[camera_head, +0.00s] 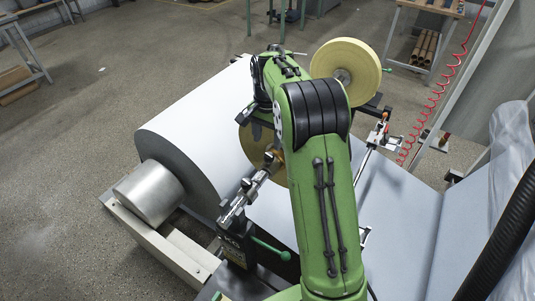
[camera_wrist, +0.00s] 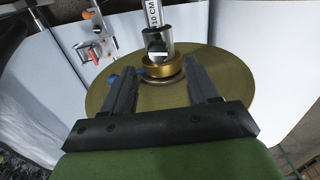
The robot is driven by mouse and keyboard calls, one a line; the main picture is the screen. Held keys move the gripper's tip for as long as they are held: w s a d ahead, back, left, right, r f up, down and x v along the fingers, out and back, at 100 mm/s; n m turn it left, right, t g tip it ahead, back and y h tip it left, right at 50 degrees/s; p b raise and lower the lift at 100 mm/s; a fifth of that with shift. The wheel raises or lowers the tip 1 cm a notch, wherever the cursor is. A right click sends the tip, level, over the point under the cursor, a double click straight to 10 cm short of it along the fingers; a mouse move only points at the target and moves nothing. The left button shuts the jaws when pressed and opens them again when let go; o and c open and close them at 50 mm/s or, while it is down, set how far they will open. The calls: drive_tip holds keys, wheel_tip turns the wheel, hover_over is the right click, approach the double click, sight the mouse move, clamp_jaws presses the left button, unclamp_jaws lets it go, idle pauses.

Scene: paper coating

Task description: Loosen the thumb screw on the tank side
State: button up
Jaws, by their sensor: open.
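In the wrist view my gripper (camera_wrist: 160,70) is open, with its two dark fingers apart over a large brass-coloured disc (camera_wrist: 222,75). A short brass collar (camera_wrist: 162,68) below a metal block (camera_wrist: 159,42) shows between and just beyond the fingertips. I see no contact with it. I cannot tell which part is the thumb screw, and no tank is clearly recognisable.
A large white paper roll (camera_head: 194,110) on a metal core (camera_head: 148,193) stands left of my arm. A yellow roll (camera_head: 346,72) is behind it. A bar with clamps (camera_head: 245,195) and a green handle (camera_head: 270,247) are close by. A red coiled hose (camera_head: 436,97) hangs right.

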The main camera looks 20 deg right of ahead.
sight(269, 155)
drive_tip(key=f, duration=0.5)
drive_tip(key=shift+s+d+f+b, duration=0.1)
drive_tip(key=shift+s+d+b, duration=0.1)
drive_tip(key=shift+b, duration=0.15)
drive_tip(key=shift+w+f, duration=0.1)
drive_tip(key=shift+f, duration=0.25)
drive_tip(key=c, duration=1)
drive_tip(key=shift+r, duration=0.1)
drive_tip(key=shift+c, duration=0.2)
